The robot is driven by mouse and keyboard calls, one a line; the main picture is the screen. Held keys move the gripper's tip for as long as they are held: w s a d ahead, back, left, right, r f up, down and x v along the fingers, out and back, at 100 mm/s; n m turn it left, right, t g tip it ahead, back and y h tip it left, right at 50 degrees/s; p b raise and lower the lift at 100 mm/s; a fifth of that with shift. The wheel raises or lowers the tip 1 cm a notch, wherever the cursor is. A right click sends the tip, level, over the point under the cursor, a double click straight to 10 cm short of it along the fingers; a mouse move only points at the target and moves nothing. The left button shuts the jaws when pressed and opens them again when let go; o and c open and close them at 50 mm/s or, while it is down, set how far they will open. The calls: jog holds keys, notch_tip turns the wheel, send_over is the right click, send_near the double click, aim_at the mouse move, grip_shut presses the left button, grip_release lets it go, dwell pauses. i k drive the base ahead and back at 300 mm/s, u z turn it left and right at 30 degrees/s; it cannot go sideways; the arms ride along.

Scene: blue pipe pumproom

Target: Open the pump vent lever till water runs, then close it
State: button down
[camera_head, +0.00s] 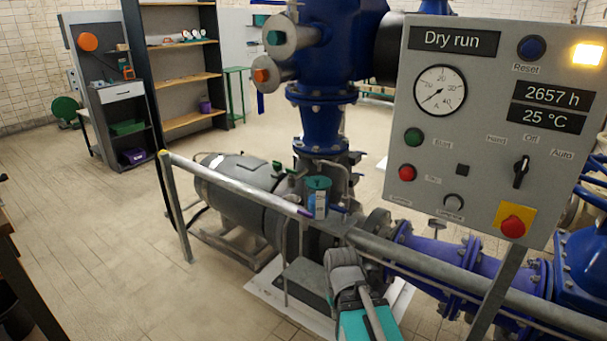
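The pump (325,165) stands beyond a grey handrail, with a blue valve body above it and a grey motor (235,185) to its left. Small green handles (278,167) sit at the pump between the motor and the casing. One may be the vent lever, but they are too small to tell which or how it is turned. No running water can be made out. A grey and teal arm part (350,295), which looks like mine, rises at the bottom centre, in front of the rail. I cannot make out gripper fingers.
A control panel (449,155) reading "Dry run", with a lit yellow lamp (587,54), fills the upper right. The handrail (240,187) crosses before the pump. Open floor lies left, before the shelves (184,88).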

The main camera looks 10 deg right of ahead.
aim_at(291, 173)
jog(key=k, duration=0.2)
jog(key=u, duration=0.15)
jog(key=i, duration=0.95)
jog(key=z, duration=1.5)
jog(key=k, duration=0.1)
jog(key=u, duration=0.25)
